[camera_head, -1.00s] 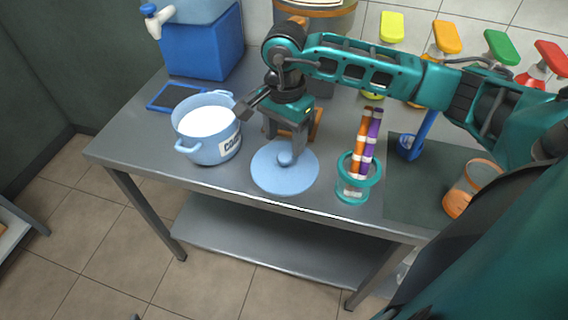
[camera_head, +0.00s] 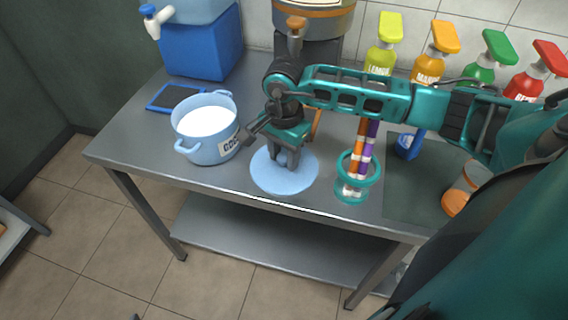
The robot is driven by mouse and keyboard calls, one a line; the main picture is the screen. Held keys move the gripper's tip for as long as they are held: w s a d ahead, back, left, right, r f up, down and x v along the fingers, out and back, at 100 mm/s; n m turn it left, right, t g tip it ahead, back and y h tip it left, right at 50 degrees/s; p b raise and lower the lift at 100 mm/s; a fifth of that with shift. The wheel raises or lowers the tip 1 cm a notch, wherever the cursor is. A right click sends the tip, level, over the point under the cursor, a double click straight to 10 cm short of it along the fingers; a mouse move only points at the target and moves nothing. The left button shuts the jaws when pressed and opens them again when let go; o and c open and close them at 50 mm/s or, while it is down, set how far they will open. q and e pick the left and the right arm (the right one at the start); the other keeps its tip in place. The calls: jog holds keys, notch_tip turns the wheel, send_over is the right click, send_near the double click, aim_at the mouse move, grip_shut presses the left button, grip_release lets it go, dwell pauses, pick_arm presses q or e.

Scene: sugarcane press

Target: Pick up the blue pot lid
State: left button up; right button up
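The blue pot lid (camera_head: 268,180) is a light blue disc lying flat on the grey metal table near its front edge. My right gripper (camera_head: 286,164) points down over the lid's middle, with its fingers low at the knob. The fingers mostly hide the knob, and I cannot tell whether they are closed on it. The light blue pot (camera_head: 203,151), with white contents and a label, stands open to the left of the lid. My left gripper is not in view.
A teal ring holder (camera_head: 352,190) with orange and purple sticks stands right of the lid. A blue dispenser (camera_head: 200,50) and tablet (camera_head: 176,97) are at the back left. Several coloured bottles line the wall. An orange-filled cup (camera_head: 458,200) stands at right.

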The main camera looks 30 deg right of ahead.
jog(key=c, duration=0.7)
jog(key=shift+r, duration=0.1)
